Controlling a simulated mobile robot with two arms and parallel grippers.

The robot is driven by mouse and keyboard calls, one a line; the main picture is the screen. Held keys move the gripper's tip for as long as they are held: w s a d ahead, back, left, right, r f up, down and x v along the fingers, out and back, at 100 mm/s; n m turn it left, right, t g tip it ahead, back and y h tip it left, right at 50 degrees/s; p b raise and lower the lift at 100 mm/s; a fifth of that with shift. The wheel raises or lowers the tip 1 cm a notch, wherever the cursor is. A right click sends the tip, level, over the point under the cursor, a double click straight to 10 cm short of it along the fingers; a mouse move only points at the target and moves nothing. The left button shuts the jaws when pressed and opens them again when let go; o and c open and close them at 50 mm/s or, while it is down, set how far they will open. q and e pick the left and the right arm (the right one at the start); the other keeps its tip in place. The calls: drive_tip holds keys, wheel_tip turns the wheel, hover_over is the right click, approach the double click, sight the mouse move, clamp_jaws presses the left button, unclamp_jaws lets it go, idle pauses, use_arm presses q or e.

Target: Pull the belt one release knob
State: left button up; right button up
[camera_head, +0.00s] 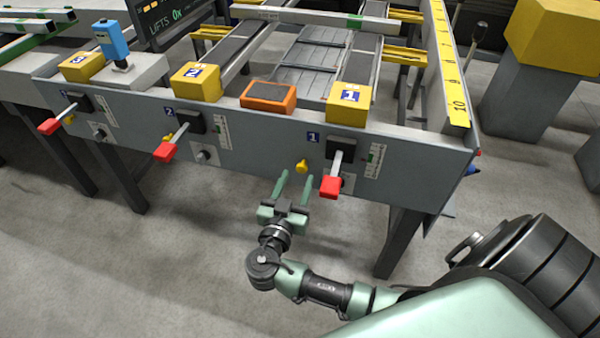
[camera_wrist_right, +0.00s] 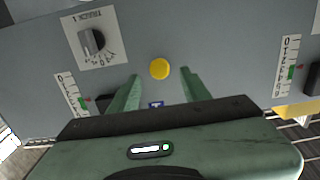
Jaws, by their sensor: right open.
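The belt one release knob (camera_head: 301,166) is a small yellow knob on the grey front panel (camera_head: 250,150), left of the red-tipped lever (camera_head: 331,186) under the blue "1" label. In the right wrist view the knob (camera_wrist_right: 160,69) is a yellow disc just beyond and between the fingertips. My right gripper (camera_head: 296,176) is open and empty, its two green fingers pointing at the panel, one on each side of the knob's line. I cannot tell the exact gap between fingertips and knob. My left gripper is not in view.
Red-tipped levers (camera_head: 165,151) stick out farther left along the panel. A grey dial (camera_wrist_right: 92,41) marked TRACK 1 shows in the wrist view. A yellow block (camera_head: 349,103) and an orange-framed device (camera_head: 269,97) sit on the table's front edge. The floor in front is clear.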

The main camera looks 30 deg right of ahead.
sight(301, 170)
drive_tip(key=shift+x, duration=1.85)
drive_tip(key=shift+f, duration=0.1)
clamp_jaws()
drive_tip(key=shift+s, duration=0.1)
